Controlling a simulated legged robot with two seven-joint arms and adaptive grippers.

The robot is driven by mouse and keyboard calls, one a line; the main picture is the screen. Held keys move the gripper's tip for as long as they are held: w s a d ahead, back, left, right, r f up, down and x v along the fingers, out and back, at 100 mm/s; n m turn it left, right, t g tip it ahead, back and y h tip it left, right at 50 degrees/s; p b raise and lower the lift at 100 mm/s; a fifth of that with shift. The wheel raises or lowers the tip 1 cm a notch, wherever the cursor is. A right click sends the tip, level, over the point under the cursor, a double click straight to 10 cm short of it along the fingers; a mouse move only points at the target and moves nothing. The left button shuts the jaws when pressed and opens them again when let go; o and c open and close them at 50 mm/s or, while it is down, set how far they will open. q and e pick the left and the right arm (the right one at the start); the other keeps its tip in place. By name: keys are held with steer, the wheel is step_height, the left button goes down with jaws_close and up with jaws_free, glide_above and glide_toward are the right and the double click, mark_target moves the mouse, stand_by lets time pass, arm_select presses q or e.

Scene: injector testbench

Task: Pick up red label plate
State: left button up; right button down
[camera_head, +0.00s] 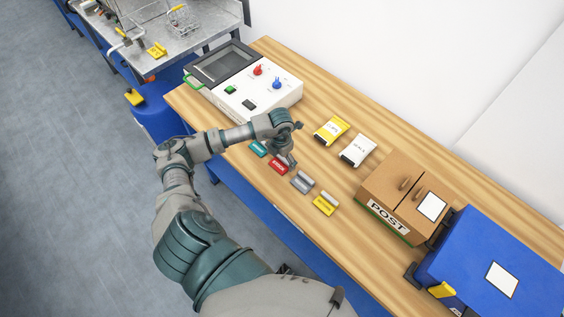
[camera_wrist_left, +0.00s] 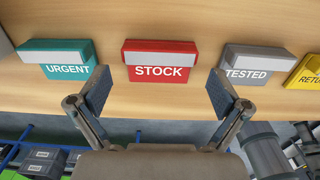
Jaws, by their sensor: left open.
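The red label plate (camera_wrist_left: 160,62) reads "STOCK" and lies on the wooden table. It is centred ahead of my left gripper (camera_wrist_left: 158,92) in the left wrist view. The two fingers are apart, with the plate beyond the gap and nothing between them. In the head view my left gripper (camera_head: 291,145) hangs over the row of plates, close to the red plate (camera_head: 278,166). Part of the red plate is hidden by the gripper there. My right gripper is not seen.
A teal "URGENT" plate (camera_wrist_left: 62,60) lies left of the red one, and a grey "TESTED" plate (camera_wrist_left: 253,65) and a yellow plate (camera_wrist_left: 306,72) lie right. A white test device (camera_head: 245,95), yellow and white packets, a brown POST box (camera_head: 398,200) and a blue box (camera_head: 490,262) stand on the table.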

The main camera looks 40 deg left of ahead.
arm_select(q)
steer(key=shift+a+f, duration=0.25)
steer(key=shift+f, duration=0.65)
steer(key=shift+d+r, duration=0.1)
steer(key=shift+d, duration=0.15)
steer(key=c, duration=0.8)
steer(key=shift+c, duration=0.2)
